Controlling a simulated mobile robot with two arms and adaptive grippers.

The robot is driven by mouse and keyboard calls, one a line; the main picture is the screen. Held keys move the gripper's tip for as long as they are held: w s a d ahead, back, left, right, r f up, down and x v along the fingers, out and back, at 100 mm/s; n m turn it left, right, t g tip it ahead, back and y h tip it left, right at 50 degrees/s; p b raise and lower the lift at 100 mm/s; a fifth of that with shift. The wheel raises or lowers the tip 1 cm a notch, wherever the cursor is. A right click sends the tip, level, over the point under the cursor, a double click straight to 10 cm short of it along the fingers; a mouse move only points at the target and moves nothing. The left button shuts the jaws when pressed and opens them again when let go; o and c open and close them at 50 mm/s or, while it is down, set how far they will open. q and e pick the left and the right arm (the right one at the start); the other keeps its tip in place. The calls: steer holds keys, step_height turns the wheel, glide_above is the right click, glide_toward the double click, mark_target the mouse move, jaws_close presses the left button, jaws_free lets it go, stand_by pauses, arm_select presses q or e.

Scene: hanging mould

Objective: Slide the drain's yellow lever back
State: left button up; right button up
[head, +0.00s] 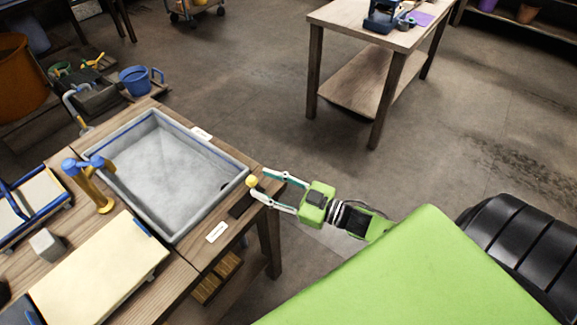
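The yellow lever's round knob (252,181) stands at the right edge of the grey sink basin (170,228). A dark plate (241,206) lies on the wood just in front of it. My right gripper (260,183) reaches in from the right with its fingers spread. The knob is at or just beyond the fingertips, roughly between them; I cannot tell whether they touch it. The dark drain hole (224,185) shows in the basin near that side. The lever's stem is hidden. My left gripper is not in view.
White labels sit on the rim's wood, one behind (201,133) and one in front (216,232). A blue and yellow tap (90,184) stands at the basin's left. A pale board (100,268) lies in front left. Another wooden table (385,28) stands farther back; floor between is open.

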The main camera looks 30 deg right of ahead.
steer(key=v, duration=0.8)
steer(key=shift+w, duration=0.1)
steer(key=s+d+f+m+g+h, duration=0.2)
steer(key=s+f+h, duration=0.1)
steer(key=f, duration=0.7)
steer(key=s+d+f+m+g+h, duration=0.1)
steer(key=s+d+f+h, duration=0.15)
steer(key=f, duration=0.75)
steer(key=s+d+f+m+g+h, duration=0.2)
steer(key=s+d+f+h, duration=0.1)
steer(key=f, duration=0.6)
steer(key=s+a+f+g, duration=0.4)
steer(key=s+f, duration=0.5)
steer(key=s, duration=0.4)
steer(key=s+a+f+m+g, duration=0.1)
steer(key=s+a+f+g, duration=0.4)
steer(key=s, duration=0.8)
step_height(320, 180, down, 5)
steer(key=a, duration=0.2)
steer(key=shift+s+a+h, duration=0.25)
steer(key=shift+h, duration=0.1)
steer(key=shift+r, duration=0.15)
